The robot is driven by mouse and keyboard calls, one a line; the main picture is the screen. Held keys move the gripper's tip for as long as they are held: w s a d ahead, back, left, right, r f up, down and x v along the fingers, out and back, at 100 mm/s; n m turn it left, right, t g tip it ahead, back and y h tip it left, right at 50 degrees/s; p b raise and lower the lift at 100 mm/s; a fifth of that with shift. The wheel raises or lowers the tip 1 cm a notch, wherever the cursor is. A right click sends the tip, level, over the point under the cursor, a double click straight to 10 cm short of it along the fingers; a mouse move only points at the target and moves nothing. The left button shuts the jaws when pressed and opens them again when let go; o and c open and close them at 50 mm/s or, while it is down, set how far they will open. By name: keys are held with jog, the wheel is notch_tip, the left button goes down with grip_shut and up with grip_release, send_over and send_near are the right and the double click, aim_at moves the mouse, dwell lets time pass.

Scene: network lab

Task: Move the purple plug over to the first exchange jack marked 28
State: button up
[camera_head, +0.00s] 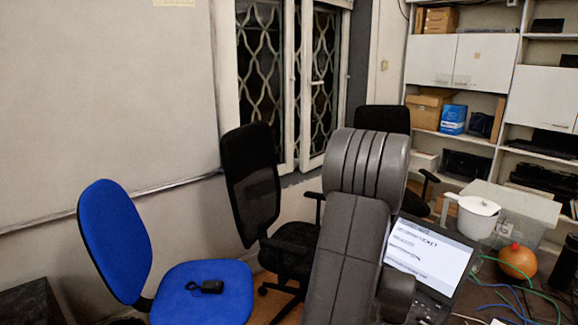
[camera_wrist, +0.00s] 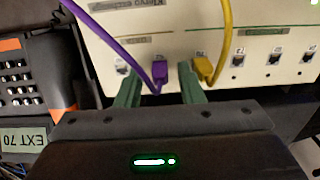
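The purple plug (camera_wrist: 159,74) sits in a jack on a pale exchange panel (camera_wrist: 255,20) in the wrist view, with its purple cable (camera_wrist: 103,35) looping to the upper left. My gripper (camera_wrist: 158,88) is open, its green fingers on either side of the purple plug, with gaps visible. A yellow plug (camera_wrist: 204,69) sits in the jack to the right, near the right finger. An empty-looking jack (camera_wrist: 122,68) is left of the purple plug, and several more empty ones (camera_wrist: 238,62) are to the right. The small jack labels are too blurred to read; I cannot tell which is 28.
A desk phone (camera_wrist: 22,85) marked EXT 70, upside down, stands left of the panel. In the head view, a laptop (camera_head: 430,255) showing a ticket, a white pot (camera_head: 477,217) and an orange round object (camera_head: 518,261) are on the right. Chairs (camera_head: 205,293) stand at left and centre.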

grip_shut()
jog(key=shift+r, duration=0.3)
jog(key=shift+r+p, duration=1.5)
jog(key=shift+r, duration=0.4)
